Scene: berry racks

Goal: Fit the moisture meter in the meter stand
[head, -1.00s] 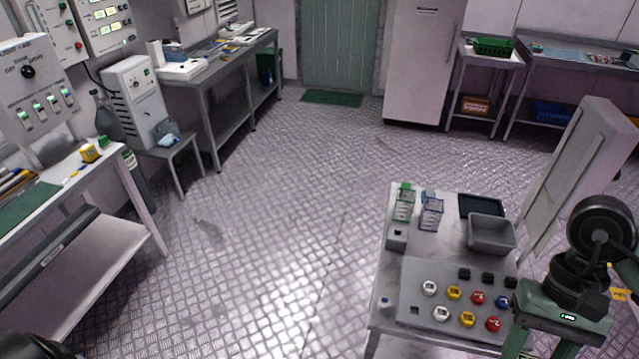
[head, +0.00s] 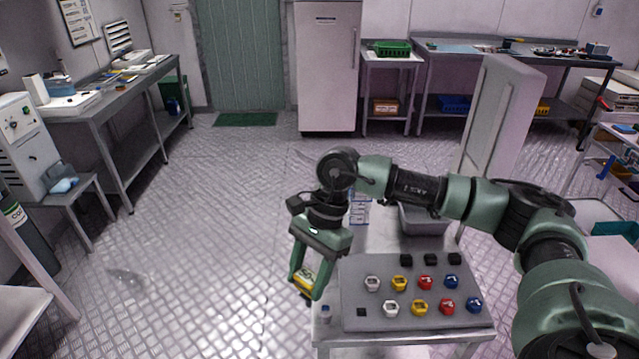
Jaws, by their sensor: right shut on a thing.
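My right gripper (head: 306,285) hangs fingers down by the left front edge of the small table. It is shut on a yellow device with a small display, which looks like the moisture meter (head: 305,281). The meter sits between the fingers, a little tilted, and is partly covered by them. The small grey block at the table's left side, probably the meter stand, is hidden behind my right gripper and arm. My left gripper is not in view.
A grey panel (head: 350,320) with several white, yellow, red and blue knobs covers the table's front. A blue wire rack (head: 359,208) and grey bin (head: 424,222) are behind my arm. The floor to the left is clear.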

